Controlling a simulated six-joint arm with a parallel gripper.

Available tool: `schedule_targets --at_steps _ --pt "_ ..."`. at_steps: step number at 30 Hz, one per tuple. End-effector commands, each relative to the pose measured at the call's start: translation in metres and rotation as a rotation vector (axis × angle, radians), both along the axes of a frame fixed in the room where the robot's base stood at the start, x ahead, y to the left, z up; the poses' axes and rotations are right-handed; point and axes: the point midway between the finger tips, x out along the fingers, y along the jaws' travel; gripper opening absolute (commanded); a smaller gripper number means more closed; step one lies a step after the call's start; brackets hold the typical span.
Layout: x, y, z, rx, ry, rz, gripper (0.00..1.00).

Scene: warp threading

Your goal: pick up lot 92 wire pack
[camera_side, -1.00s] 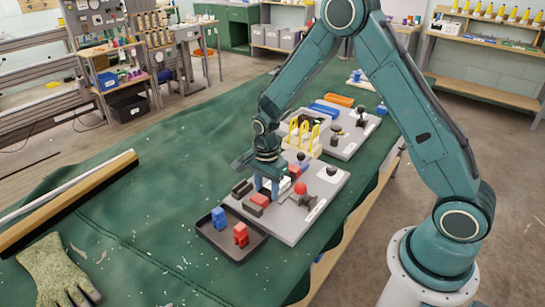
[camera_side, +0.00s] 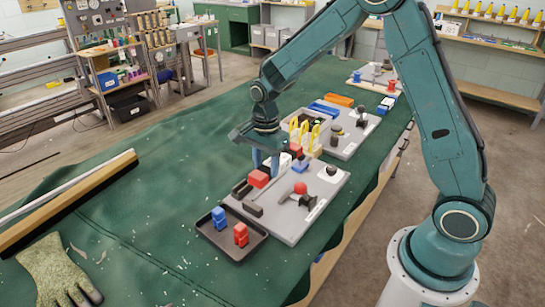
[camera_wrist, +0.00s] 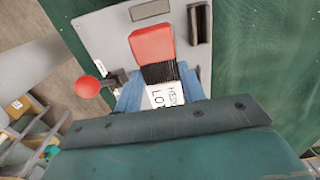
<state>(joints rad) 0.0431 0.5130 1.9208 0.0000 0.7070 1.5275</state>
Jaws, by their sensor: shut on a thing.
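The wire pack (camera_side: 259,178) is a red block with dark wires and a white label; it also shows in the wrist view (camera_wrist: 152,45). The label is partly covered, and I read only "HED" and "LO", not the number. My gripper (camera_wrist: 160,90) has its blue fingers on both sides of the pack, shut on it. In the side view my gripper (camera_side: 265,164) points down and holds the pack apparently just above the grey board (camera_side: 287,228). The lower part of the pack is hidden behind the fingers and wrist.
A dark tray (camera_side: 213,239) with a blue and a red piece stands at the board's near end. A red-topped knob (camera_side: 300,187) and dark holders (camera_side: 242,188) stand on the board. Yellow pieces (camera_side: 304,134) rise behind.

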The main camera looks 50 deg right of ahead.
Motion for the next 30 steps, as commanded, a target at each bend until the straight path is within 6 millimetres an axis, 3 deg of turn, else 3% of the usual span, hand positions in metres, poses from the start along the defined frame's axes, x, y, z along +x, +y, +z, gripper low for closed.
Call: schedule_targets --at_steps 6,15,21,30 --pt "0.001 0.000 0.050 0.000 -0.006 0.000 0.03" --pt "0.001 0.000 0.101 0.000 -0.004 0.000 0.03" --pt "0.000 0.000 0.116 0.000 -0.003 0.000 0.03" --pt "0.000 0.000 0.120 0.000 -0.001 0.000 0.03"
